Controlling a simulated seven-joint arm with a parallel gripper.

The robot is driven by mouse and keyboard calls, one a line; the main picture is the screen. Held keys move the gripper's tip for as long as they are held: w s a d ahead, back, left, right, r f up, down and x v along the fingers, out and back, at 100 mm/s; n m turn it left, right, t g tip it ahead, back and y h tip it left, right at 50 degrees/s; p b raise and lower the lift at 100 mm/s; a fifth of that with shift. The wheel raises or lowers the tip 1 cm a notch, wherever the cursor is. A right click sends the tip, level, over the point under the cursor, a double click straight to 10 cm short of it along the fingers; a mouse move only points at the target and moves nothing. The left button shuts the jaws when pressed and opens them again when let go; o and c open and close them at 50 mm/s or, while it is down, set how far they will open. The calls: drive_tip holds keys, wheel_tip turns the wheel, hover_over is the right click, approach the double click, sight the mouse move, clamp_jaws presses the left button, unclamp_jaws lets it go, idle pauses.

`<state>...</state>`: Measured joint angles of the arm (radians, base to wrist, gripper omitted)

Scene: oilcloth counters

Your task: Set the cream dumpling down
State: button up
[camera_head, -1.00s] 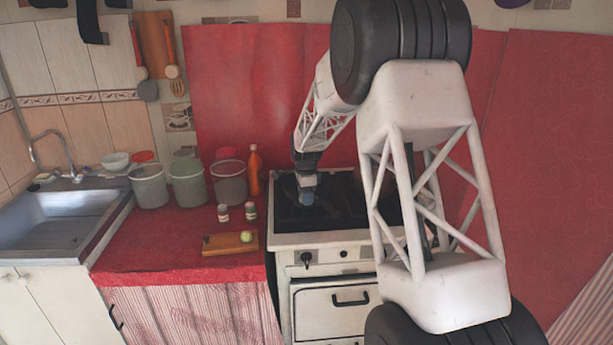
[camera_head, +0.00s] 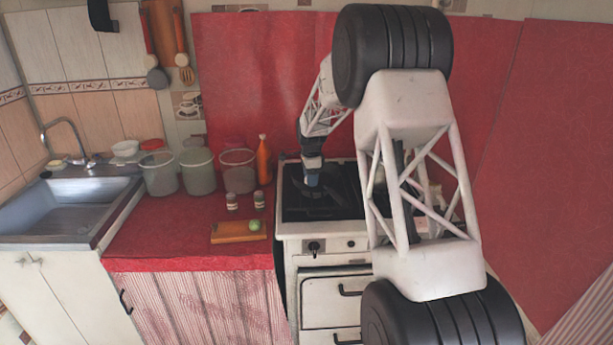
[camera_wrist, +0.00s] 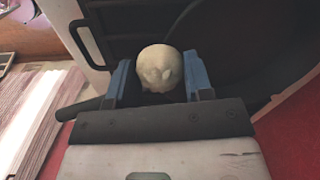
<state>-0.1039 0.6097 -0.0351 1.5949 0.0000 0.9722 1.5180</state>
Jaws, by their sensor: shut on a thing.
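The cream dumpling (camera_wrist: 160,68) is a pale round ball with a pleated top in the wrist view. It sits between the two blue fingers of my gripper (camera_wrist: 160,76), which is shut on it. In the head view my gripper (camera_head: 311,172) points down over the dark top of the white stove (camera_head: 320,205). The dumpling cannot be made out in the head view. A dark, rounded pan-like shape (camera_wrist: 225,60) lies below the gripper in the wrist view; its height below the dumpling is hard to tell.
Left of the stove, a red counter (camera_head: 165,235) holds a wooden board (camera_head: 232,236) with a green round item (camera_head: 256,225), two small jars (camera_head: 232,201), an orange bottle (camera_head: 263,160) and several tubs (camera_head: 197,170). A sink (camera_head: 70,205) is farther left. Red cloth covers the back wall.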

drive_tip(key=shift+w+a+f, duration=0.15)
drive_tip(key=shift+w, duration=1.45)
drive_tip(key=shift+w+a+f, duration=0.1)
drive_tip(key=shift+w+a, duration=0.05)
drive_tip(key=shift+w, duration=1.4)
drive_tip(key=shift+w+a+f, duration=0.15)
drive_tip(key=shift+w, duration=1.45)
drive_tip(key=shift+f, duration=0.15)
drive_tip(key=shift+f, duration=1.65)
drive_tip(key=shift+f, duration=0.1)
drive_tip(key=o, duration=0.6)
wheel_tip(320, 180, up, 12)
drive_tip(key=shift+r, duration=0.15)
drive_tip(key=shift+s+r, duration=0.1)
